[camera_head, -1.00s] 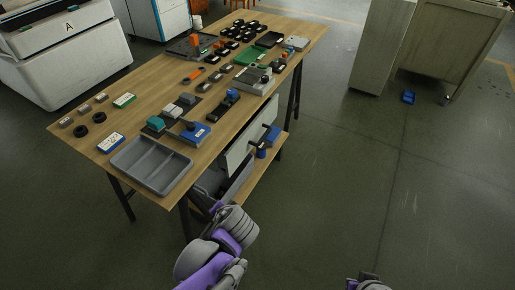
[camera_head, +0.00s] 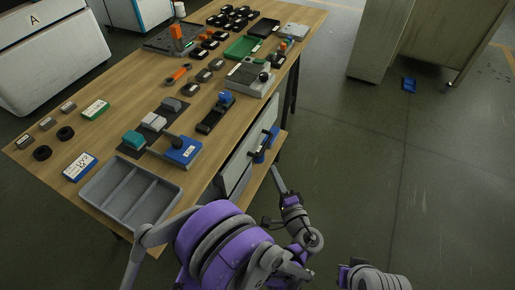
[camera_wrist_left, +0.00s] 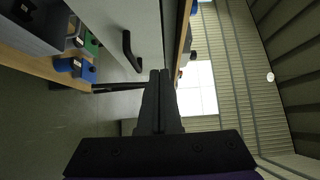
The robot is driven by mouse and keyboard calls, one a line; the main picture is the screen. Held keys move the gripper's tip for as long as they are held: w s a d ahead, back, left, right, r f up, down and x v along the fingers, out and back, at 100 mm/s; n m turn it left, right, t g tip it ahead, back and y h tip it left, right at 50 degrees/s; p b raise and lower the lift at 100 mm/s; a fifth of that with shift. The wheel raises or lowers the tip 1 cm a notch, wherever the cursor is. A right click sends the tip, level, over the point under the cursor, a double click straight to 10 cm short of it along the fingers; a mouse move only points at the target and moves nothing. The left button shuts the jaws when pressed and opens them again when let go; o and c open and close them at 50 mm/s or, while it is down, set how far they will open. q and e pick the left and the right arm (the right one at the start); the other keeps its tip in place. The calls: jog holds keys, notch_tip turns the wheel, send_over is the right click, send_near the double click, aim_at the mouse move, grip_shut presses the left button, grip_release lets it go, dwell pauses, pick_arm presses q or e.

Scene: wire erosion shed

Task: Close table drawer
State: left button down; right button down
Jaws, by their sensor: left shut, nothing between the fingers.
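The wooden table (camera_head: 105,95) runs from the lower left to the upper right in the head view. The white drawer front (camera_head: 236,172) shows under its right edge, with a black bar handle (camera_head: 256,153). In the left wrist view the drawer front (camera_wrist_left: 120,22) and handle (camera_wrist_left: 130,51) are close. How far the drawer stands out is hard to tell. My left gripper (camera_head: 276,171) is shut and empty, out in front of the drawer side of the table; its fingers (camera_wrist_left: 160,76) point towards the drawer front, beside the handle. Contact is not clear. My right gripper is out of view.
A grey divided tray (camera_head: 128,193) lies at the near table corner, close to my left arm. A blue block (camera_head: 181,150) and several small parts stand on the tabletop. A lower wooden shelf (camera_head: 263,183) is under the drawer.

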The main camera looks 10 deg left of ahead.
aim_at(242, 148)
pick_arm(q)
jog(key=x, duration=0.4)
jog(key=a+b+x, duration=0.1)
jog(key=x, duration=0.2)
jog(key=s+a+x, duration=0.1)
jog(key=x, duration=0.3)
jog(key=shift+w+a, duration=0.2)
jog(key=shift+w+a+b, duration=0.1)
jog(key=shift+a+b, duration=0.2)
jog(key=shift+a, duration=0.15)
jog(key=a, duration=0.2)
jog(key=w+a, duration=0.1)
jog(key=a, duration=0.1)
jog(key=shift+w+a, duration=0.2)
jog(key=shift+a, duration=0.1)
jog(key=shift+r, duration=0.1)
